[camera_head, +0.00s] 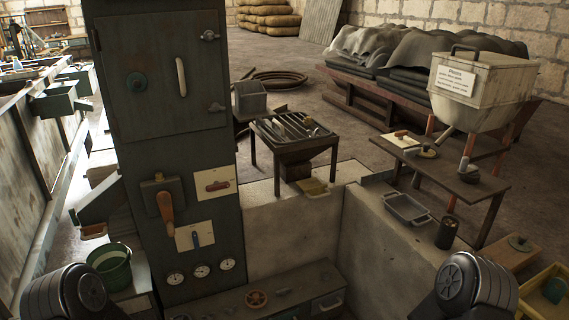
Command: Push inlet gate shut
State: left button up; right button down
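No part is labelled as the inlet gate, and I cannot tell which one it is. A tall dark metal cabinet (118,165) stands left of centre, with a closed door (160,75) and a pale vertical handle. Below the door is a lever with a brown wooden grip (166,212) hanging down. A grey sloping chute (98,207) sticks out on the cabinet's left side. Neither gripper shows; only my dark arm links are at the bottom corners.
A green bucket (111,268) stands below the chute. A concrete block (290,240) fills the centre. On the right are a grey tray (408,209), a dark bench (455,182) and a labelled hopper (478,85).

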aim_at(313, 188)
jog(key=i+l+u, duration=0.1)
jog(key=i+u, duration=0.15)
jog(key=i, duration=0.2)
jog(key=i+l+u, duration=0.25)
jog(key=i, duration=0.15)
jog(key=i+l+u, duration=0.25)
jog(key=i, duration=0.2)
